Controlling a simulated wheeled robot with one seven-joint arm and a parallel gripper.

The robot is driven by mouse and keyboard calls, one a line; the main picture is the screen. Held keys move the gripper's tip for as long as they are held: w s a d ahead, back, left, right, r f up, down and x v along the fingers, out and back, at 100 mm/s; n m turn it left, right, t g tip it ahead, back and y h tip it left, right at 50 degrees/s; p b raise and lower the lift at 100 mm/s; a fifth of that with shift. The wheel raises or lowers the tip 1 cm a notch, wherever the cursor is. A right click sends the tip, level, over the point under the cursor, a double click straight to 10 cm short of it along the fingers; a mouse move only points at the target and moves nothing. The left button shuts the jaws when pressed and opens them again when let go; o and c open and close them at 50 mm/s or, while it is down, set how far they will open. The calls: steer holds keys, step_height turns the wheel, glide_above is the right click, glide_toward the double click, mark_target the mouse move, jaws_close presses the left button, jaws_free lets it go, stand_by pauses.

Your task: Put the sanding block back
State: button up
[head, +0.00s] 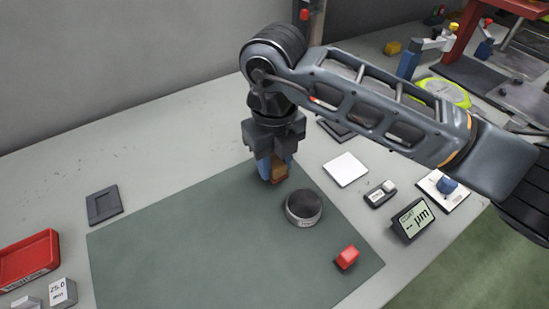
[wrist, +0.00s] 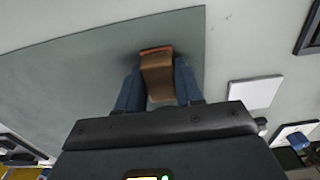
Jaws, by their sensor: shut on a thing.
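The sanding block is a small brown block (head: 279,172) between the blue fingers of my gripper (head: 270,176) in the head view. In the wrist view the block (wrist: 157,75) shows between the two fingers (wrist: 157,90), with a reddish-brown far edge. My gripper is shut on it and points down over the back edge of the green mat (head: 190,240). I cannot tell whether the block touches the mat.
A white square plate (head: 345,169), a small gauge (head: 380,194) and a display (head: 411,220) stand farther right. A red bin (head: 28,262) is at far left.

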mark_target(274, 159)
steer(key=shift+f, duration=0.1)
steer(key=o, duration=1.1)
step_height(274, 159, up, 12)
